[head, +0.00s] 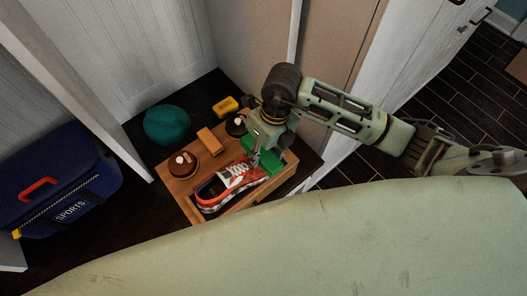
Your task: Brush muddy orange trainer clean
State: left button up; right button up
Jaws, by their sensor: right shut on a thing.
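The orange trainer (212,189), with white laces and a pale sole, lies on its sole on a wooden tray or board (178,191). Dark marks show along its lower side. My right gripper (262,157) points down just beyond the trainer's right end. It is shut on what looks like a green block-shaped thing (273,169), which shows on both sides of the fingers. Whether this is a brush, and whether it touches the trainer, I cannot tell. My left gripper is not in view.
On the wood are a brown round tin or brush (184,169), an orange-brown block (211,141) and a dark round tin (236,127). A yellow sponge (225,106) and teal hat (167,126) lie behind. A blue sports bag (60,180) stands left; white panels surround the nook.

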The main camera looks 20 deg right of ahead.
jog(key=shift+f+b, duration=0.65)
jog(key=shift+f, duration=0.2)
dwell(0.6)
jog(key=shift+w+a+b, duration=0.25)
jog(key=shift+w, duration=0.35)
jog(key=shift+w+a+b, duration=0.2)
jog(key=shift+w+b, duration=0.05)
jog(key=shift+w, duration=0.35)
jog(key=shift+w+a, duration=0.15)
jog(key=shift+w, duration=0.35)
jog(key=shift+s, duration=0.1)
jog(key=shift+s+d, duration=0.2)
jog(key=shift+s, duration=0.35)
jog(key=shift+s+d, duration=0.2)
jog(key=shift+s, duration=0.3)
jog(key=shift+s+d+p, duration=0.2)
jog(key=shift+s+p, duration=0.2)
jog(key=shift+s, duration=0.2)
